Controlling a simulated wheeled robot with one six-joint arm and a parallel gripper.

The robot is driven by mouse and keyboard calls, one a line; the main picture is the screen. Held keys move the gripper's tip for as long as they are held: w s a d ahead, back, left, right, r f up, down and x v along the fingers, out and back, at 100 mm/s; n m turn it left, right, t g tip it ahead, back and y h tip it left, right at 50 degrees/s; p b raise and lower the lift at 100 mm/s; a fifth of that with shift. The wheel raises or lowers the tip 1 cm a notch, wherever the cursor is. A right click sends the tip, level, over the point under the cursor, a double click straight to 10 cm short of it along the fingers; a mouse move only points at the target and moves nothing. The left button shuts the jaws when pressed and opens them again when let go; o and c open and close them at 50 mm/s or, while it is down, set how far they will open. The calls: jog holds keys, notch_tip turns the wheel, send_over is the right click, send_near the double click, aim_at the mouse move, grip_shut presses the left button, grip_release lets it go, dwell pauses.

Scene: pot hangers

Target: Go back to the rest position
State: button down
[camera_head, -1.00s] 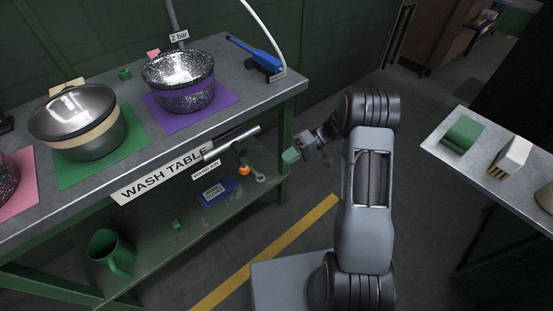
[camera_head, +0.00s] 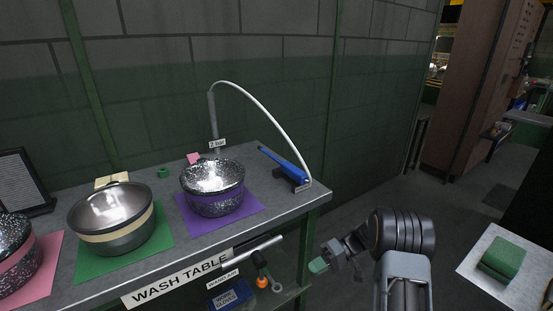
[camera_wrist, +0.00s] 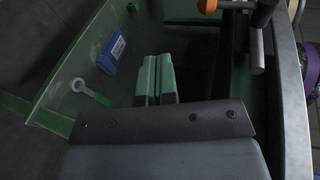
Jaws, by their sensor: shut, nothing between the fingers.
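My gripper (camera_head: 318,266) is to the right of the wash table (camera_head: 268,207), near its front right corner and below the level of its top. In the wrist view its two green fingers (camera_wrist: 156,78) lie side by side, closed, with nothing held between them. My arm stands in the aisle at the lower right of the head view. No part of the gripper touches the table in what I can see.
A wand bar (camera_head: 262,249) juts from the table front. A side table (camera_head: 482,287) holds a green block (camera_head: 502,260).

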jog(key=s+r+m+t+h+p, duration=0.1)
jog(key=s+r+h+p, duration=0.3)
jog(key=r+p, duration=0.4)
jog(key=s+r+m+t+h+p, duration=0.1)
jog(key=s+r+t+h+p, duration=0.3)
jog(key=r, duration=1.4)
jog(key=s+r+m+t+h+p, duration=0.2)
jog(key=s+r+h+p, duration=0.3)
jog(key=s+r+p, duration=0.3)
notch_tip(320, 180, up, 6)
jog(key=t+p, duration=0.1)
jog(key=p, duration=0.3)
jog(key=shift+s+d+p, duration=0.3)
jog(key=shift+s+d, duration=0.1)
jog(key=shift+r, duration=0.1)
